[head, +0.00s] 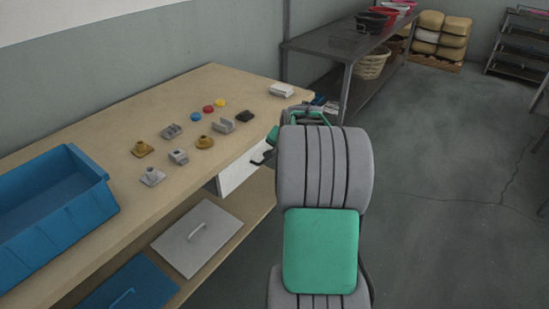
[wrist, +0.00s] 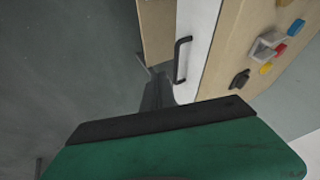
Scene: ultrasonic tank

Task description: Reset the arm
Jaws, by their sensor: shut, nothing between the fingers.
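My gripper (wrist: 157,82) shows in the wrist view as dark fingers beyond its green body, shut and empty. It is close to the black bar handle (wrist: 182,60) on the white drawer front (wrist: 197,45), with no clear contact. In the head view my arm reaches forward along the right side of the workbench (head: 120,125), and its thick grey links hide most of the gripper. The white drawer (head: 240,170) sits under the bench top there; I cannot tell how far it is open.
On the bench are a blue bin (head: 100,205), several metal and brass parts (head: 205,142), red (head: 208,109), yellow (head: 220,103) and blue (head: 196,117) pieces. Lids (head: 197,237) lie on the lower shelf. A rack (head: 345,50) stands behind. The floor (head: 440,190) at right is clear.

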